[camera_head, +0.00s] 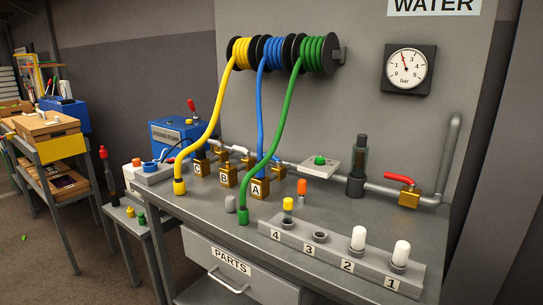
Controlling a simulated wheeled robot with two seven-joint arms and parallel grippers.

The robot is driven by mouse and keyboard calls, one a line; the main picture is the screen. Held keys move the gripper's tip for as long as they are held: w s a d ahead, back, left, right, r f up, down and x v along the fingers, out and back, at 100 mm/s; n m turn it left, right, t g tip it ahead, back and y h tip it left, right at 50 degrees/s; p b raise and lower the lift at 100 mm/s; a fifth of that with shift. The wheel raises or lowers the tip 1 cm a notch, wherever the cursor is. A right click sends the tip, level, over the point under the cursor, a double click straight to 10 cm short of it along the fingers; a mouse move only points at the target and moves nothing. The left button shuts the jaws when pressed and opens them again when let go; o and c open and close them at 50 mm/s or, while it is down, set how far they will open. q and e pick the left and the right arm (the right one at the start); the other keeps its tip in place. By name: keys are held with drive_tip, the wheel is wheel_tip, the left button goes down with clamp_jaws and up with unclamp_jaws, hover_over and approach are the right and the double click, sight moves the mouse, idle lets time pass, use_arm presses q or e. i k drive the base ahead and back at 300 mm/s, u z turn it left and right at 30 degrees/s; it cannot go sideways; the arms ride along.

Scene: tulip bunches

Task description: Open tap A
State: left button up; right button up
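Tap A (258,188) is a brass block with a white "A" label, low on the grey bench by the pipe. The blue hose (261,110) hangs down to it. Whether tap A's lever is open or shut is too small to tell. Tap B (226,178) stands just left of tap A, and another labelled brass tap (199,167) stands further left. Neither of my grippers is in view.
A yellow hose (212,110) hangs left. A red-handled valve (409,195) sits on the pipe at right, below a pressure gauge (405,70). A numbered rack (340,262) with capped and coloured pieces lies along the front. A PARTS drawer (230,280) is below.

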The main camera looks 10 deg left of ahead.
sight(269, 157)
drive_tip(key=u, duration=0.45)
drive_tip(key=k, duration=0.55)
drive_tip(key=u, duration=1.2)
drive_tip(key=i, duration=1.3)
drive_tip(key=z, duration=0.7)
